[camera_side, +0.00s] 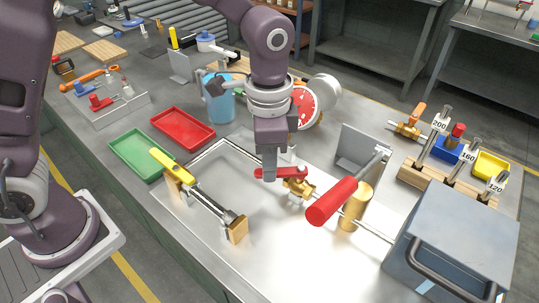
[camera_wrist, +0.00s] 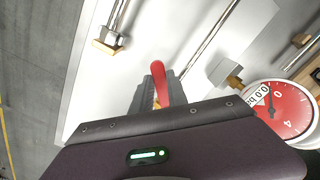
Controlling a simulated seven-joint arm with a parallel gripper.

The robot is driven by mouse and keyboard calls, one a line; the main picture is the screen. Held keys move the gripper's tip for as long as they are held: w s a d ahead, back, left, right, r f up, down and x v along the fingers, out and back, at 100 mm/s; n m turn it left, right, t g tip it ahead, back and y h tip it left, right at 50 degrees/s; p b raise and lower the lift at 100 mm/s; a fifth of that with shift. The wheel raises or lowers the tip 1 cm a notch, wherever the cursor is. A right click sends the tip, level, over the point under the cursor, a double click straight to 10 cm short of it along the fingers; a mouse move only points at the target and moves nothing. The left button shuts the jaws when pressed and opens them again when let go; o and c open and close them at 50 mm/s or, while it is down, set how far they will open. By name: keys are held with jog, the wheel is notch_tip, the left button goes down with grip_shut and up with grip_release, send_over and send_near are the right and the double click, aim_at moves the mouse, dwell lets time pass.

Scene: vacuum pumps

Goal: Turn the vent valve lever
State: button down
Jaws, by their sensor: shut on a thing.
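The vent valve is a small brass valve (camera_side: 300,188) with a red lever (camera_side: 294,171), on the pale plate in the middle of the bench. My gripper (camera_side: 269,173) points down over it from above and is shut on the red lever near its left end. In the wrist view the red lever (camera_wrist: 159,78) sticks out from between the two fingers (camera_wrist: 160,97). The near part of the lever and most of the valve are hidden by the gripper there.
A large red handle (camera_side: 332,201) on a metal rod stands close right of the valve. A dial gauge (camera_side: 303,108) stands behind my gripper. A yellow-handled bar (camera_side: 172,163) lies left. Green (camera_side: 140,152) and red (camera_side: 183,129) trays are farther left. A grey box (camera_side: 455,235) stands front right.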

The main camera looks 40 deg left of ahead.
jog(key=shift+s+d+r+n, duration=0.1)
jog(key=shift+s+d+n, duration=0.2)
jog(key=shift+d+n, duration=0.85)
jog(key=shift+s+d+f+n, duration=0.1)
jog(key=shift+s+d+n, duration=0.2)
jog(key=shift+n, duration=1.6)
jog(key=shift+s+d+r+n, duration=0.1)
jog(key=shift+s+d+n, duration=0.15)
jog(key=shift+d+n, duration=0.95)
jog(key=shift+a+n, duration=0.35)
jog(key=shift+n, duration=0.1)
jog(key=c, duration=1.3)
grip_release()
notch_tip(320, 180, up, 7)
jog(key=s+a+r+t, duration=0.2)
jog(key=s+a+r, duration=0.4)
jog(key=a, duration=0.4)
jog(key=s+a+t, duration=0.3)
jog(key=s+a, duration=0.5)
jog(key=s, duration=0.2)
jog(key=shift+s+a+r+t, duration=0.2)
jog(key=shift+a+t, duration=0.1)
